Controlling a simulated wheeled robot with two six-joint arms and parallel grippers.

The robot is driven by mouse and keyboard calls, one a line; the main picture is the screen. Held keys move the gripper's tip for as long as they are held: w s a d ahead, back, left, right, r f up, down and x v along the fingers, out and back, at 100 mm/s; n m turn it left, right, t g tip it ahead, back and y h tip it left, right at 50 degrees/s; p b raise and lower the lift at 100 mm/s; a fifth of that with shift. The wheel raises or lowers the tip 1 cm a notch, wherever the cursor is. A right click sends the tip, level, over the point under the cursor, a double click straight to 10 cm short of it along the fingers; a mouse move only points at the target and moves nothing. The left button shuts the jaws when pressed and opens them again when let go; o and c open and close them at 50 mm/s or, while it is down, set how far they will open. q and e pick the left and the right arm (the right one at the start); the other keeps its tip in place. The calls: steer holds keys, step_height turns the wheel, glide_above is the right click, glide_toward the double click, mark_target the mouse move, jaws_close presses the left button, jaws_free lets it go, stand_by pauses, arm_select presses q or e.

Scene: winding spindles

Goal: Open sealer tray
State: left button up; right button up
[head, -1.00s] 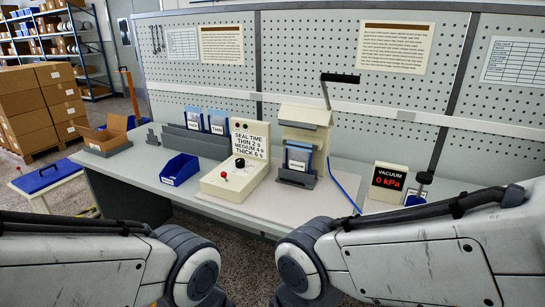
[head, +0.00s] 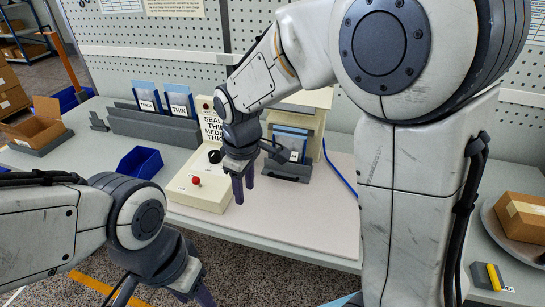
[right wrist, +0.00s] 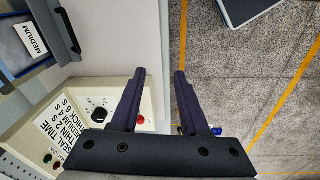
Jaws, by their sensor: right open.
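The sealer (head: 306,118) is a beige machine at the back of the bench. Its dark grey tray (head: 287,173) sits low at its front, below a blue-edged pouch (head: 290,138). In the right wrist view the tray (right wrist: 47,8) is at the upper left, with a black handle (right wrist: 68,30) and a pouch labelled MEDIUM (right wrist: 30,42). My left gripper (head: 192,292) is low, before the bench, and partly cut off.
The control box (head: 185,185) has a red button (head: 196,181) and a black dial. A blue bin (head: 140,163) stands to its left. Pouches stand in a grey rack (head: 150,125) behind. A cardboard box (head: 522,216) is at the right. The bench front is clear.

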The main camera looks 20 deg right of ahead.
steer(key=w+d+f+n+p, duration=0.1)
steer(key=w+d, duration=0.7)
steer(key=w, duration=0.2)
steer(key=h, duration=0.1)
glide_toward(280, 177)
steer(key=shift+n+t, duration=0.3)
steer(key=shift+n, duration=0.2)
steer(key=f, duration=0.2)
steer(key=f+p, duration=0.1)
steer(key=f, duration=0.1)
steer(key=d+f+p, duration=0.1)
steer(key=f, duration=0.1)
steer(key=shift+w+f, duration=0.2)
steer(key=shift+w, duration=0.1)
steer(key=shift+w+f, duration=0.15)
steer(key=shift+f, duration=0.4)
jaws_close()
